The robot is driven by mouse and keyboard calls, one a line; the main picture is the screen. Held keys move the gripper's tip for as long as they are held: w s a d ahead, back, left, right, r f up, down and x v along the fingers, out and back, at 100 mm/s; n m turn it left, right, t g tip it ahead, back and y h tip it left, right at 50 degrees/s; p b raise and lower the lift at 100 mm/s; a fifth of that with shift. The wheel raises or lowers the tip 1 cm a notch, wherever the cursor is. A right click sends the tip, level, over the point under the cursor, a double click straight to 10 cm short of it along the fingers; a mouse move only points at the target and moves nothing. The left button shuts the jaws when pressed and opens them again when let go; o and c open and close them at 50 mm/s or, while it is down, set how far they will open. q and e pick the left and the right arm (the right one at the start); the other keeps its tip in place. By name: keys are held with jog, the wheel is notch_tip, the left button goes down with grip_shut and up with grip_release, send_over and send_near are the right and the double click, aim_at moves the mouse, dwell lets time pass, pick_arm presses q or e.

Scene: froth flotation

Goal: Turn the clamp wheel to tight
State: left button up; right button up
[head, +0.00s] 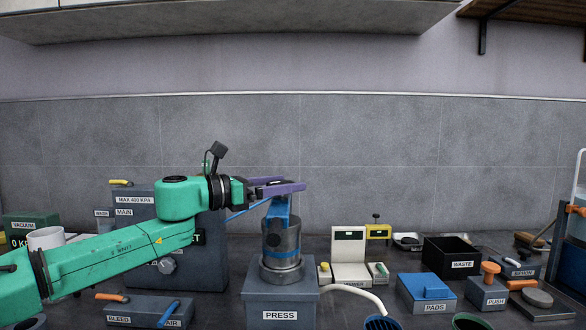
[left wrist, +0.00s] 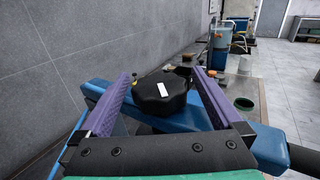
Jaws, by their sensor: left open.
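The clamp wheel (left wrist: 160,93) is a black many-sided knob with a white mark on top, seen in the left wrist view. It sits over a blue bar (left wrist: 98,88). My left gripper (left wrist: 162,76) is open, with one purple finger on each side of the wheel and a small gap showing. In the head view my left gripper (head: 292,184) is above the press (head: 281,242), a steel cylinder with a blue clamp on a grey base labelled PRESS. The wheel is hidden there behind the fingers. My right gripper is not in view.
A dark box labelled MAIN (head: 200,265) stands behind my left arm. A BLEED/AIR block (head: 148,311) with handles is in front. To the right are a scale (head: 349,255), a WASTE bin (head: 452,265), a blue PADS box (head: 426,294) and a PUSH block (head: 487,296).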

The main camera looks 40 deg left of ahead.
pick_arm(q)
jog(key=p+x, duration=0.1)
jog(key=x, duration=0.1)
jog(key=shift+w+d, duration=0.1)
jog(key=shift+w, duration=0.3)
jog(key=shift+s, duration=0.1)
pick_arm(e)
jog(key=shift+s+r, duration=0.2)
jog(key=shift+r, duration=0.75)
